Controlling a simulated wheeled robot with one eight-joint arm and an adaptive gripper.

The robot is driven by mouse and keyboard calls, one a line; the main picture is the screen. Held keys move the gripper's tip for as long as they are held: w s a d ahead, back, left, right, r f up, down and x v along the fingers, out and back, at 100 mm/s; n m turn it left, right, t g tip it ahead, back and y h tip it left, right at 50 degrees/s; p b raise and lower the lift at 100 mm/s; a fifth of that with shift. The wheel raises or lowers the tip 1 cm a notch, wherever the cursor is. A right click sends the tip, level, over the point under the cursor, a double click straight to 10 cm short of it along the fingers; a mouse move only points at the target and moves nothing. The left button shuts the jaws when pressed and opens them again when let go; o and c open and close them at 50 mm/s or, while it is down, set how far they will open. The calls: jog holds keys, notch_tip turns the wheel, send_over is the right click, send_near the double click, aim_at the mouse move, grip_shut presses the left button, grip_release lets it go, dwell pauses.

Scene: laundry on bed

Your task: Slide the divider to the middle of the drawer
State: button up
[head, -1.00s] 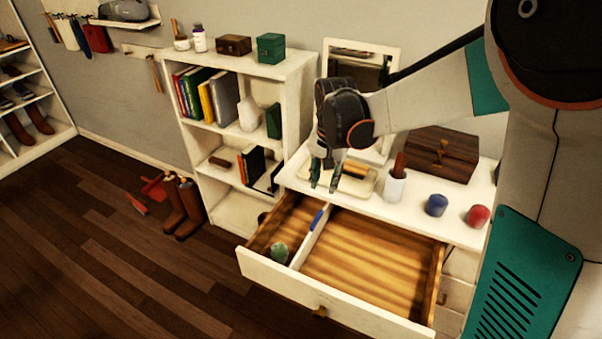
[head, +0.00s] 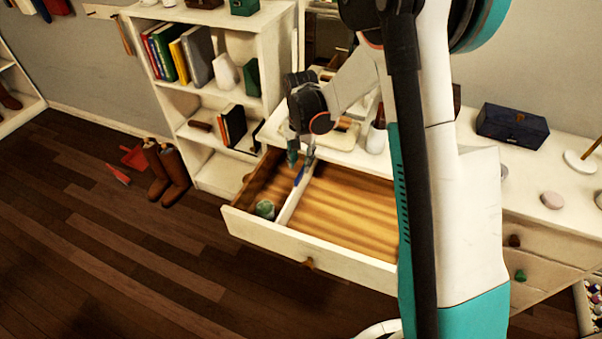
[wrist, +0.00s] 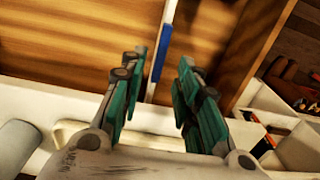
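The pulled-out drawer (head: 275,238) has a white divider (head: 290,206) with a blue strip on it, standing left of the middle in the head view. In the wrist view the divider (wrist: 151,94) and its blue strip (wrist: 162,52) show between my fingers. My gripper (head: 301,160) is at the rear part of the divider, pointing down. In the wrist view my gripper (wrist: 156,72) is open, one finger on each side of the divider, with gaps visible. I cannot tell how deep the fingertips reach.
A round green item (head: 265,209) lies in the narrow left compartment. The wide right compartment (head: 350,212) looks empty where visible; my arm hides its right end. A tray (head: 342,137) is on the dresser top behind my gripper. A bookshelf (head: 205,105) stands left.

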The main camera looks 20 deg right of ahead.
aim_at(301, 172)
notch_tip(301, 172, down, 5)
jog(key=shift+r+b, duration=0.1)
jog(key=shift+b, duration=0.55)
grip_shut()
